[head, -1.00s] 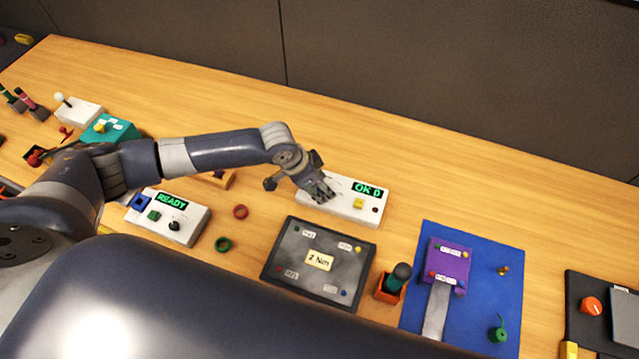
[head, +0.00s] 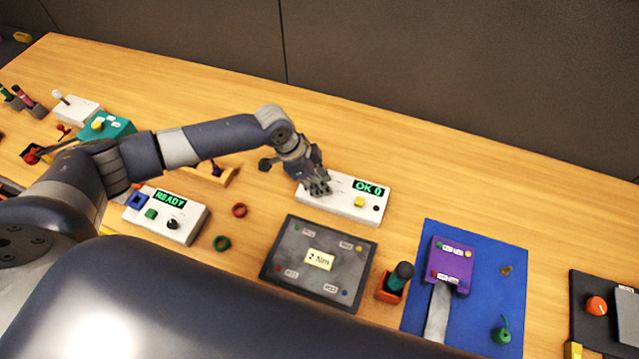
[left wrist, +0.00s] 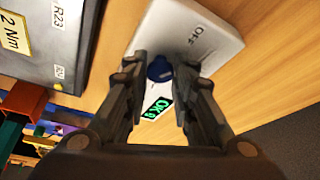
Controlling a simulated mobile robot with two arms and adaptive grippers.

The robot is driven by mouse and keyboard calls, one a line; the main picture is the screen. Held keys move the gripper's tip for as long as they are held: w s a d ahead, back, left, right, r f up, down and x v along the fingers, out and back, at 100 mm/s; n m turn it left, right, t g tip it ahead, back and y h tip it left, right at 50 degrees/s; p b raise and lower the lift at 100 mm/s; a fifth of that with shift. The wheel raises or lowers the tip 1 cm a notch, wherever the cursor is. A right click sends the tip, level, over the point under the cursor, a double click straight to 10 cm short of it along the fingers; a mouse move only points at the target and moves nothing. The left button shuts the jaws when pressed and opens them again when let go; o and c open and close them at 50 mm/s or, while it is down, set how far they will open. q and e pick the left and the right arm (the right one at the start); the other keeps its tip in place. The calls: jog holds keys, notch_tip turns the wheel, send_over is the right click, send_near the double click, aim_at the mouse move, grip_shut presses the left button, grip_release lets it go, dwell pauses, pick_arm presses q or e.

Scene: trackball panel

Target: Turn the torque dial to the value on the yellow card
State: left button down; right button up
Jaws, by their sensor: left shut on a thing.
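The yellow card (head: 319,260) reads "2 Nm" and lies on the dark grey box in the head view; it also shows in the left wrist view (left wrist: 15,32). The white dial unit (head: 345,207) has a green display (head: 368,188) starting with "OK"; its last character is hard to read. The fingers partly hide the dial.
The dark grey box (head: 283,262) stands in front of the unit. A white "READY" unit (head: 190,229) and red (head: 239,210) and green rings lie to the left. A blue mat (head: 420,250) with a purple block is at the right. The table behind the unit is clear.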

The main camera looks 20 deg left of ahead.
pick_arm(q)
jog(key=m+b, duration=0.1)
jog(key=m, duration=0.1)
jog(key=m+g+b, duration=0.1)
jog(key=m+b, duration=0.1)
jog(key=m+g+b, duration=0.1)
jog(key=m, duration=0.1)
jog(key=shift+w+f+m+h+b, duration=0.15)
jog(key=shift+w+m+h+b, duration=0.15)
jog(key=shift+w, duration=0.05)
jog(key=m+g+b, duration=0.1)
jog(key=m+b, duration=0.1)
jog(key=m, duration=0.1)
jog(key=shift+w+g, duration=0.1)
jog(key=shift+g, duration=0.2)
jog(key=shift+d+m+g+y+b, duration=0.1)
jog(key=shift+m+g+y+b, duration=0.25)
jog(key=shift+m+b, duration=0.45)
jog(key=shift+r+m, duration=0.25)
jog(key=shift+m, duration=0.15)
jog(key=c, duration=1.3)
grip_release()
jog(key=shift+c, duration=0.2)
